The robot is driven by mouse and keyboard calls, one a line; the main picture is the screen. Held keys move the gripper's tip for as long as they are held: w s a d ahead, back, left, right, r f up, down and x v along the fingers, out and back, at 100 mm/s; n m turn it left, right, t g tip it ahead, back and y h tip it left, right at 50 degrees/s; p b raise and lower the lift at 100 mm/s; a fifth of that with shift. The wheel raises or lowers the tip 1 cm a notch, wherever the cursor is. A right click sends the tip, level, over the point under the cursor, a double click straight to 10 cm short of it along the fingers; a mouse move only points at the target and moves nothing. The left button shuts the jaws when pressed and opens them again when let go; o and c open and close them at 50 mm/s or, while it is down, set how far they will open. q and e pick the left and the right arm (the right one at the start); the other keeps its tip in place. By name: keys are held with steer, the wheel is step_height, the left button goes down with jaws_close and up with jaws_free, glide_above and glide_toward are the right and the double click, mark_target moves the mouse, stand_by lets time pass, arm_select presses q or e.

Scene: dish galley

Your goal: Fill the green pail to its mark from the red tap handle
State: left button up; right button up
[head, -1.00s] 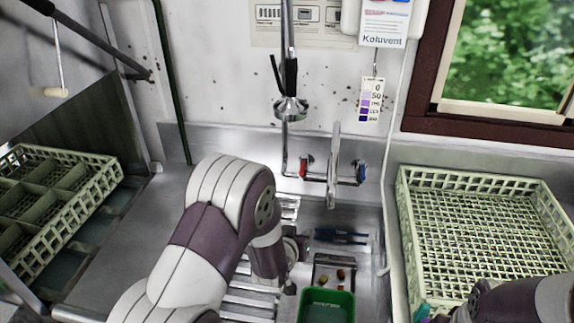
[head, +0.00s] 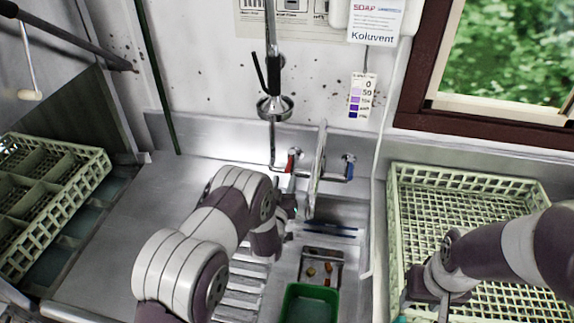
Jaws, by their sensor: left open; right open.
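The red tap handle (head: 293,160) is on the wall behind the sink, left of the tap spout (head: 318,170). The green pail (head: 310,303) stands in the sink at the bottom of the view, cut off by the frame edge. Its mark cannot be made out. My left gripper (head: 289,204) is open and empty, just below and in front of the red handle, apart from it. Its fingers are small and partly hidden by my wrist. My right gripper (head: 425,292) is open over the front left part of the right rack, well right of the pail.
A blue tap handle (head: 349,167) sits right of the spout. A hanging spray hose (head: 273,100) is above the red handle. A pale green rack (head: 400,205) stands at right, another rack (head: 85,190) at left. The sink has a drain with scraps (head: 321,268).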

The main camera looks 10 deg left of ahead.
mark_target(287, 168)
arm_select(q)
steer(key=w, duration=0.5)
steer(key=shift+w+f+p, duration=0.25)
steer(key=shift+w+p, duration=0.05)
steer(key=shift+p, duration=0.1)
steer(key=shift+w+r, duration=0.15)
steer(key=shift+w, duration=0.05)
arm_select(e)
steer(key=shift+w+r, duration=0.25)
steer(key=shift+r, duration=0.3)
